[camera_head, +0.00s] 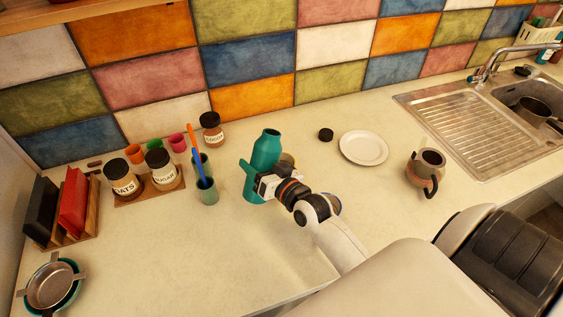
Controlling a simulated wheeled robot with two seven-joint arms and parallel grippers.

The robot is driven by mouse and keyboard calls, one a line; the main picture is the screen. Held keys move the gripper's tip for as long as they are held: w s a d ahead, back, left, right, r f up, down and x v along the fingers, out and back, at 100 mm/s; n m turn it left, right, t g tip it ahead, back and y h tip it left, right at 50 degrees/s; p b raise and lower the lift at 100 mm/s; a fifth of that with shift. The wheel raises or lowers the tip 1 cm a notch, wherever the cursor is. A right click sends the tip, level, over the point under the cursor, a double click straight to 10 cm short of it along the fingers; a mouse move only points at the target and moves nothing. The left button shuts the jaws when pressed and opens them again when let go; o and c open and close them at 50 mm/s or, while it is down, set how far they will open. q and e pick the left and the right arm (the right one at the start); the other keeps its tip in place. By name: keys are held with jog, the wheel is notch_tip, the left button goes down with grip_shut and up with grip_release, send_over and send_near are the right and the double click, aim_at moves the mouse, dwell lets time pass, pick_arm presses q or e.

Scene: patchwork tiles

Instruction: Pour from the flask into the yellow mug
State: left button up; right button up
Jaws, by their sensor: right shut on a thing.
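The flask (265,152) is a teal bottle with a narrow neck, near the middle of the counter in the head view. It stands nearly upright, and I cannot tell whether its base touches the counter. My right gripper (264,186) is shut on the flask's lower body, coming from the right. A small yellowish-tan thing (289,159), perhaps the yellow mug, shows just behind and right of the flask. It is mostly hidden by the flask and my gripper. My left gripper is not in view.
A cup holding an orange and a blue utensil (207,191) stands close left of the flask, beside labelled jars (163,170). A black lid (325,134), a white plate (363,147) and a brown handled pot (424,172) lie right.

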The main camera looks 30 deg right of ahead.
aim_at(251, 161)
jog(key=shift+m, duration=0.3)
jog(key=shift+w+d+r+p, duration=0.1)
jog(key=shift+d+r+p, duration=0.05)
jog(key=shift+r+p, duration=0.25)
jog(key=shift+w+d+r+m+g, duration=0.1)
jog(key=shift+r+m+g, duration=0.15)
jog(key=shift+m, duration=0.55)
jog(key=shift+f, duration=0.25)
jog(key=m, duration=0.1)
jog(key=a+f+m+y, duration=0.1)
jog(key=shift+s+m+g, duration=0.2)
jog(key=shift+m+g, duration=0.1)
jog(key=shift+g, duration=0.05)
jog(key=shift+s+a+f+m+y+b, duration=0.1)
jog(key=shift+a+f+m+y+b, duration=0.05)
jog(key=shift+f+m+b, duration=0.3)
jog(key=shift+s+a+f+m+y+b, duration=0.15)
jog(key=shift+f+m+b, duration=0.1)
jog(key=shift+f+b, duration=0.25)
jog(key=r+m+p, duration=0.1)
jog(key=p, duration=0.1)
jog(key=r+m+p, duration=0.1)
jog(key=p, duration=0.1)
jog(key=r+g+y+p, duration=0.1)
jog(key=p, duration=0.2)
jog(key=shift+a+r+m, duration=0.35)
jog(key=shift+r+m, duration=0.05)
jog(key=shift+r+m+p, duration=0.45)
jog(key=shift+m+p, duration=0.05)
jog(key=shift+p, duration=0.2)
